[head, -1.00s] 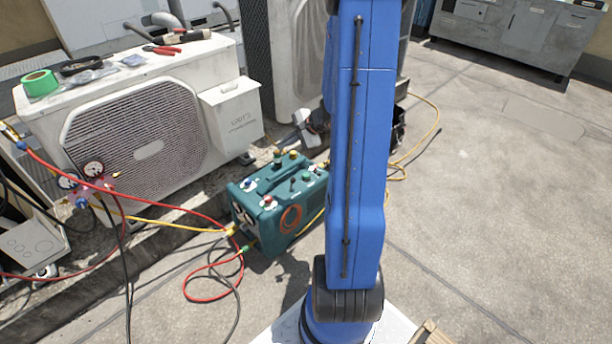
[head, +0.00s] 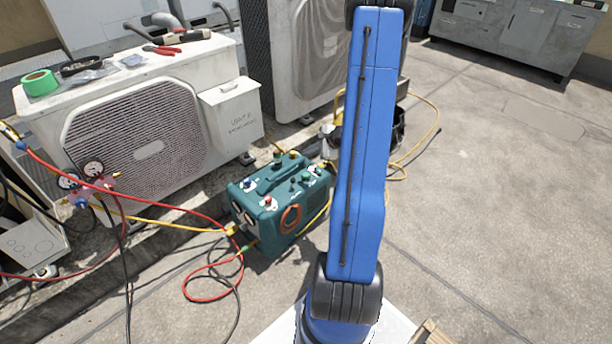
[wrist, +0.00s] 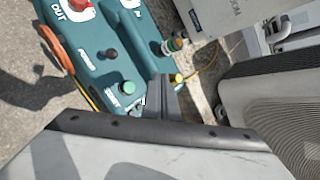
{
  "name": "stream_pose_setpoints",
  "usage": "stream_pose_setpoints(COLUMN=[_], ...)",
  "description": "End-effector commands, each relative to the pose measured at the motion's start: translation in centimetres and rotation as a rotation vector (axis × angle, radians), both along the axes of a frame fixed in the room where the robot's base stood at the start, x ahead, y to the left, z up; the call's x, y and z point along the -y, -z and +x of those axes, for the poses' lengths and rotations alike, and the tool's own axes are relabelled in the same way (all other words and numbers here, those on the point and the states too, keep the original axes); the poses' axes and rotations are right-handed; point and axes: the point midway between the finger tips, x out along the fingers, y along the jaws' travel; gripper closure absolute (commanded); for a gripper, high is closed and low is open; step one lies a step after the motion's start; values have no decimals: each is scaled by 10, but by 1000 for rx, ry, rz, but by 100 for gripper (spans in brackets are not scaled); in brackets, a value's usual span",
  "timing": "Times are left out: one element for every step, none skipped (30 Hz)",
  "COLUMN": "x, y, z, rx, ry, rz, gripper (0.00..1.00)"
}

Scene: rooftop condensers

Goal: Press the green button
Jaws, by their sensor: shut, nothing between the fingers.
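The teal machine (head: 275,225) stands on the ground in the head view, with several knobs and buttons on top. The green button (head: 306,177) is near its right end. In the wrist view the green button (wrist: 127,88) sits on the teal top beside a START label. My gripper (wrist: 161,82) is shut and empty. Its dark fingertips appear just right of the button in the wrist view, seemingly apart from it; their height above the top is hard to judge. In the head view my blue arm hides most of the gripper.
A black knob (wrist: 111,54) and a red knob (wrist: 80,6) share the top. A white condenser (head: 140,130) stands behind. Red and yellow hoses lie around the machine's left side. The paving on the right is clear.

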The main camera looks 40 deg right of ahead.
Motion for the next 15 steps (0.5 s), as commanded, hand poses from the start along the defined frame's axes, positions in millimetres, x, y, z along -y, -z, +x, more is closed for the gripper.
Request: stream_pose_setpoints(x=[0,0,0,0,0,-1,-1,-1,-1,-1,-1,-1,-1,-1,-1], y=[2,3,5,7,10,14,17,20,25,28,32,37,41,44,49], z=[0,0,0,0,0,0,0,0,0,0,0,0,0,0,0], rx=[-1,-1,0,-1,-1,-1,-1,-2,-2,-2,-2,-2,-3,-2,-2], ry=[-1,-1,0,-1,-1,0,0,0,-1,-1,0,-1,0,1,-1], rz=[0,0,2,2,2,3,3,4,2,3,4,3,2,3,3], gripper=[100,100,100,100,100,100,100,100,100,100,100,100,100,100,100])
